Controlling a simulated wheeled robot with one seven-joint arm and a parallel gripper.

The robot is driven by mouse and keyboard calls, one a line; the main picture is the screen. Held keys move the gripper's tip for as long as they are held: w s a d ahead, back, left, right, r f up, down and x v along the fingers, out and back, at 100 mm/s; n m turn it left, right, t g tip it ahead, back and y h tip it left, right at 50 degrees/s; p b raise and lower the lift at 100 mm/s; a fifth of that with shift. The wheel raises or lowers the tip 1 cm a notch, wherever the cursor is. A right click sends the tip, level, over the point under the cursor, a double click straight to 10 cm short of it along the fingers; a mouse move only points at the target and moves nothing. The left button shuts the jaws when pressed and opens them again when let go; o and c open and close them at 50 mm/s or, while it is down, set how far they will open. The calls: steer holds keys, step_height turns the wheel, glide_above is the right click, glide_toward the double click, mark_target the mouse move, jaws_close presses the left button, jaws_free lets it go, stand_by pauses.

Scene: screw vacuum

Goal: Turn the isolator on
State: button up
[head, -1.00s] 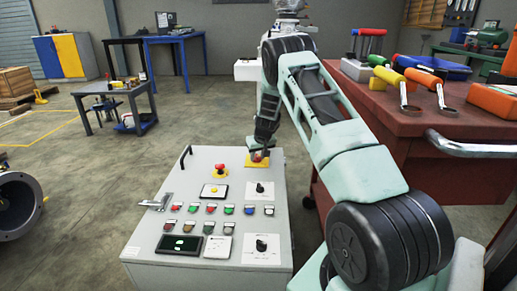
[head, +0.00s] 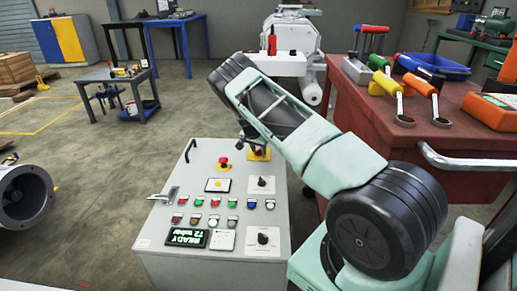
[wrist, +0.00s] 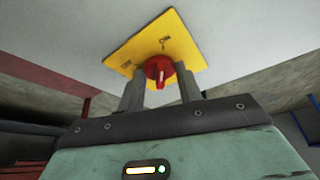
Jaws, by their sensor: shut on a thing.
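The isolator is a red rotary knob (wrist: 159,69) on a square yellow plate (wrist: 135,53), fixed to the top face of the grey control cabinet (head: 150,240). In the head view the yellow plate (head: 262,156) shows at the cabinet's far right corner, with the knob mostly hidden behind my arm's end. My gripper (head: 252,149) is there, at the isolator. In the wrist view its two grey fingers stand on either side of the red knob, shut on it. The knob's handle bar points toward the gripper's palm.
The panel carries a red emergency button (head: 223,162), black rotary switches (head: 263,238), rows of coloured buttons and a lit display (head: 187,238) with green text, seemingly READY. A red tool bench (head: 440,130) stands close on the right.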

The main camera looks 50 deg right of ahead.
steer(key=shift+m+g, duration=0.3)
steer(key=shift+m, duration=0.3)
steer(key=o, duration=1)
steer(key=p+v, duration=0.3)
steer(key=v, duration=1.4)
steer(key=shift+a, duration=0.15)
steer(key=shift+w+r, duration=0.1)
steer(key=shift+r, duration=0.05)
